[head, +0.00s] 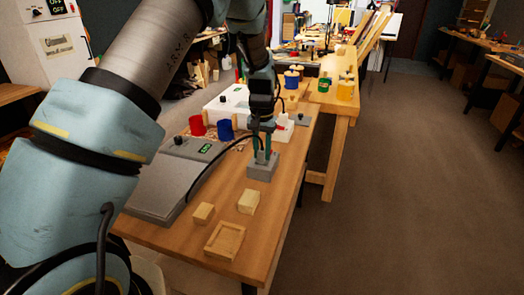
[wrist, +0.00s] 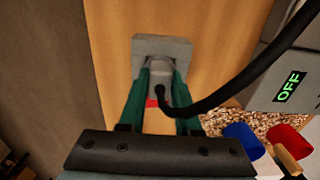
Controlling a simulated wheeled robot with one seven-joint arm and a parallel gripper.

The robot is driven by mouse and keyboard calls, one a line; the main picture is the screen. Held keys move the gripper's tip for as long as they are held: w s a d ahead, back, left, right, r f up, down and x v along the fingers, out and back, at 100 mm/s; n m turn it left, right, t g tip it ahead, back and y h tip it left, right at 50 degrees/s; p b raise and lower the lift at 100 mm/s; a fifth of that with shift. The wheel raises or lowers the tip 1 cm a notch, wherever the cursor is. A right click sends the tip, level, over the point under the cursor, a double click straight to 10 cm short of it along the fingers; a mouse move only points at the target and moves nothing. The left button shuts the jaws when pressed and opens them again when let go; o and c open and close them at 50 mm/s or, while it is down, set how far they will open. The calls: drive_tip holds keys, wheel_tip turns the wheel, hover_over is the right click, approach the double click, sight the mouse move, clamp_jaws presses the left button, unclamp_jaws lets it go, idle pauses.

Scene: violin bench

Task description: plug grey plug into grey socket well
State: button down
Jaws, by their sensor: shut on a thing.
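My gripper (head: 265,158) points down over the grey socket block (head: 261,171) on the bench. In the wrist view its two green fingers (wrist: 161,85) are shut on the sides of the grey plug (wrist: 159,72), which has a black cable leaving it. The plug's front end is at the opening of the grey socket block (wrist: 162,45). The block's rim shows around the plug's far end, and the well's inside is hidden. I cannot tell how deep the plug sits. In the head view the fingers mostly hide the plug.
The cable arcs left to a grey unit (head: 165,182) with a green display; the wrist view reads OFF (wrist: 289,86). Wooden blocks (head: 249,201) and a shallow wooden tray (head: 224,241) lie in front. The bench's right edge is close.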

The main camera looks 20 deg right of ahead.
sight(261, 150)
drive_tip(key=c, duration=0.5)
unclamp_jaws()
wheel_tip(261, 150, up, 11)
drive_tip(key=b, duration=0.2)
drive_tip(key=shift+f+b, duration=0.15)
drive_tip(key=shift+b, duration=0.15)
drive_tip(key=shift+a, duration=0.1)
idle(0.3)
drive_tip(key=a+n, duration=0.4)
drive_tip(key=a, duration=1.8)
drive_tip(key=s+a+n, duration=0.1)
drive_tip(key=s+a, duration=0.2)
drive_tip(key=a, duration=0.1)
drive_tip(key=s+a+n+t, duration=0.1)
drive_tip(key=s+a, duration=0.3)
drive_tip(key=a, duration=0.1)
drive_tip(key=s+a+f+n, duration=0.1)
drive_tip(key=s+a, duration=0.3)
drive_tip(key=a, duration=0.1)
drive_tip(key=shift+a+t, duration=0.2)
drive_tip(key=shift+t, duration=0.1)
